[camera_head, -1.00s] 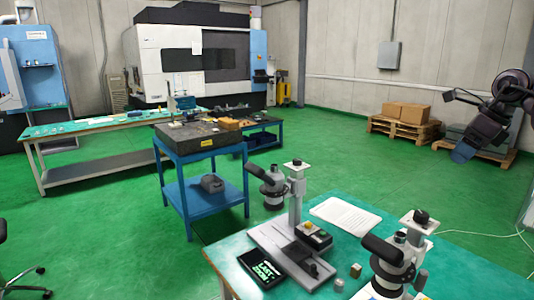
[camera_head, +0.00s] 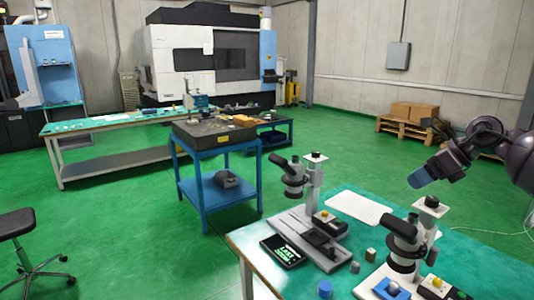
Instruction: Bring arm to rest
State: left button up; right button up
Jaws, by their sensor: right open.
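My right arm comes in from the right edge. My right gripper (camera_head: 424,150) is open and empty, with one dark finger at the top and a blue-tipped part below. It hangs in the air above the far right part of the green-topped table (camera_head: 466,253), behind the nearer microscope (camera_head: 405,240) in the picture, and appears to touch nothing. My left gripper is not in view.
Small blocks and a blue piece (camera_head: 325,289) lie near the front. A blue cart (camera_head: 218,195) and a stool (camera_head: 17,224) stand on the green floor.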

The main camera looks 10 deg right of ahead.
jog(key=s+a+f+m+t+y, duration=0.2)
jog(key=a+f+m+t, duration=0.3)
jog(key=a+m, duration=0.3)
jog(key=s+a+f+m+t+y, duration=0.25)
jog(key=a+f+m+t, duration=0.3)
jog(key=a, duration=0.45)
jog(key=s+d+f+m+g+h, duration=0.1)
jog(key=s+d+f+m+h, duration=0.1)
jog(key=s+f+m+h, duration=0.7)
jog(key=s+d+f+m+g+h, duration=0.15)
jog(key=s+f+m+h, duration=0.3)
jog(key=m, duration=0.85)
jog(key=s+a+f+m+g+y, duration=0.1)
jog(key=s+a+f+m+g, duration=0.25)
jog(key=s, duration=0.55)
jog(key=s+f+m+g+y, duration=0.1)
jog(key=s+f+m+g, duration=0.25)
jog(key=s+g, duration=0.45)
jog(key=w+f+t+b, duration=0.2)
jog(key=f+t+b, duration=0.2)
jog(key=f, duration=0.6)
jog(key=w+f+t+b, duration=0.2)
jog(key=f+t+b, duration=0.3)
jog(key=f, duration=0.6)
jog(key=shift+w+b, duration=0.3)
jog(key=shift+b, duration=0.25)
